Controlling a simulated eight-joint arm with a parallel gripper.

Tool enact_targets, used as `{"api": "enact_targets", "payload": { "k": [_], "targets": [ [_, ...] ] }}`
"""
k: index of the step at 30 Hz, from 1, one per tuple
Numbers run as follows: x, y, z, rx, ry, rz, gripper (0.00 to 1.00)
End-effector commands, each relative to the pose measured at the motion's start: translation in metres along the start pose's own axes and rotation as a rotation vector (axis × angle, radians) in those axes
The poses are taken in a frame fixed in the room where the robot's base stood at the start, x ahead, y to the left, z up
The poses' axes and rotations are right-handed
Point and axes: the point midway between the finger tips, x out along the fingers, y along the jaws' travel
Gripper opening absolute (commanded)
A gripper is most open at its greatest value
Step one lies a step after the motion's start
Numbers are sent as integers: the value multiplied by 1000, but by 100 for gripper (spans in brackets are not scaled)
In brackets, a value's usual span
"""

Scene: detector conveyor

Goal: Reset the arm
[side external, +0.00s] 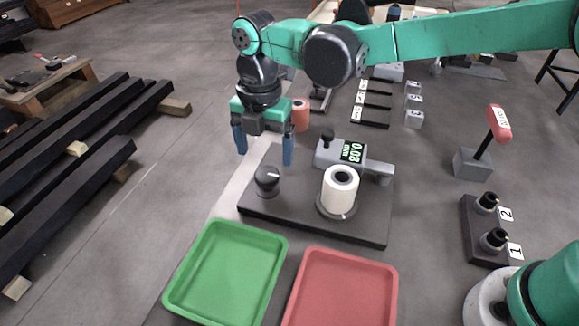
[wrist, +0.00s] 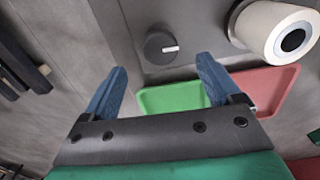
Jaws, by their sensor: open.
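My gripper (side external: 264,147) is open and empty, hanging in the air above the back left edge of the dark base plate (side external: 300,212). Its two blue fingers are spread apart and point down. In the wrist view my gripper (wrist: 160,85) shows nothing between its fingers, with a dark knob (wrist: 160,47) beyond the fingertips. In the side view the knob (side external: 267,180) stands on the plate below and in front of the gripper, apart from it. A white cylinder (side external: 340,185) with a dark hole stands on the plate, next to a grey meter (side external: 352,152) reading 0.08.
A green tray (side external: 225,270) and a red tray (side external: 345,290) lie in front of the plate. A red-handled lever (side external: 499,123) and a block with posts labelled 1 and 2 (side external: 487,250) stand at the right. An orange cylinder (side external: 301,115) stands behind the gripper. Black beams (side external: 65,185) lie left.

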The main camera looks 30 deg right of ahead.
Motion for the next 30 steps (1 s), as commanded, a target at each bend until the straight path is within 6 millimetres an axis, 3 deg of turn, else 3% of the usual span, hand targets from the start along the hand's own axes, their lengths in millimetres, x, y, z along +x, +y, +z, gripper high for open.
{"api": "enact_targets", "payload": {
  "k": [12, 16, 20, 24, 30],
  "targets": [
    [-9, -1, 0, 4, 0, 1, 84],
    [-17, -8, 7, 92, -6, 23, 84],
    [-35, -30, 24, 344, -15, 90, 84],
    [-54, -65, 43, 718, -12, 197, 84],
    [-67, -119, 60, 1253, 36, 362, 84]
  ]
}}
